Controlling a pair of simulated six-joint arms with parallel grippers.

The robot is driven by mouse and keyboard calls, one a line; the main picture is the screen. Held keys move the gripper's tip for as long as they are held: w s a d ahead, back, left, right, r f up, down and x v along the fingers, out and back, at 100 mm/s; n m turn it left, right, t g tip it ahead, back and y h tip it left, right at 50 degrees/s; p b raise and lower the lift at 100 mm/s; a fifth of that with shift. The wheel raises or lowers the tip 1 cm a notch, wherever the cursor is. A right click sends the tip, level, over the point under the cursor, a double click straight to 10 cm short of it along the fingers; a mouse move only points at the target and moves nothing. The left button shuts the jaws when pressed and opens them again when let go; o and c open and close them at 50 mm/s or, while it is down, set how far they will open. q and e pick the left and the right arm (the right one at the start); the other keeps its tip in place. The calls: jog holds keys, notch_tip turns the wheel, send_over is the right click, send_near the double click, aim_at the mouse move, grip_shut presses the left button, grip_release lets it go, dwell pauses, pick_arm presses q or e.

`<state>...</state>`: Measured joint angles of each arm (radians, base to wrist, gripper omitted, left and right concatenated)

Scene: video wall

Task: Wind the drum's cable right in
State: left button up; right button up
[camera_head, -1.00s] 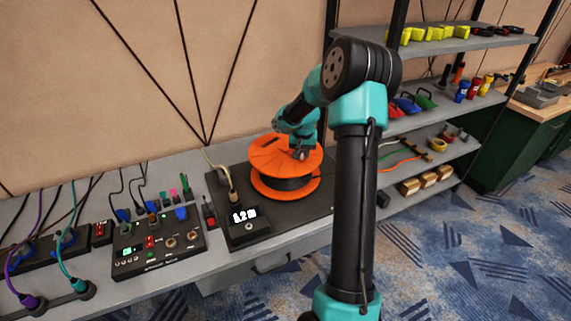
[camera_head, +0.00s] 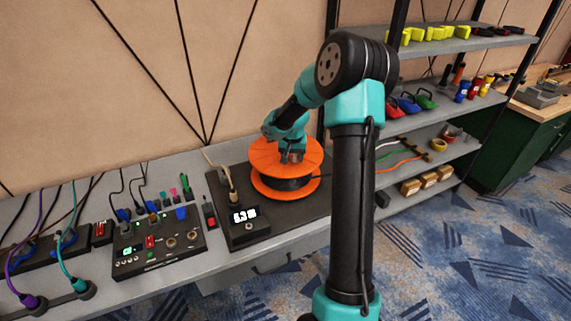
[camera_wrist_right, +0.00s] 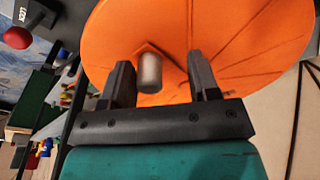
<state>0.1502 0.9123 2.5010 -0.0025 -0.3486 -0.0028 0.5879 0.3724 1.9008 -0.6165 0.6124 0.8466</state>
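The orange drum (camera_head: 262,158) lies flat on the dark mat, with dark cable (camera_head: 287,184) wound between its two flanges. My right gripper (camera_head: 291,158) is over the drum's top flange. In the right wrist view, its two fingers (camera_wrist_right: 160,82) stand apart with a grey cylindrical knob (camera_wrist_right: 150,72) between them, and a gap shows on the knob's right side. The orange flange (camera_wrist_right: 235,35) is just beyond the fingers. A black box with a lit display (camera_head: 244,215) stands left of the drum; its digits are hard to read. My left gripper is not in view.
A panel with switches and knobs (camera_head: 157,245) sits on the bench left of the display box. A beige-tipped plug (camera_head: 228,183) stands behind the display. Shelves (camera_head: 425,150) with tools and boxes are on the right. A red knob (camera_wrist_right: 17,38) shows at the wrist view's edge.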

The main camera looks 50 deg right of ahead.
jog(key=shift+d+r, duration=0.1)
jog(key=shift+r, duration=3.4)
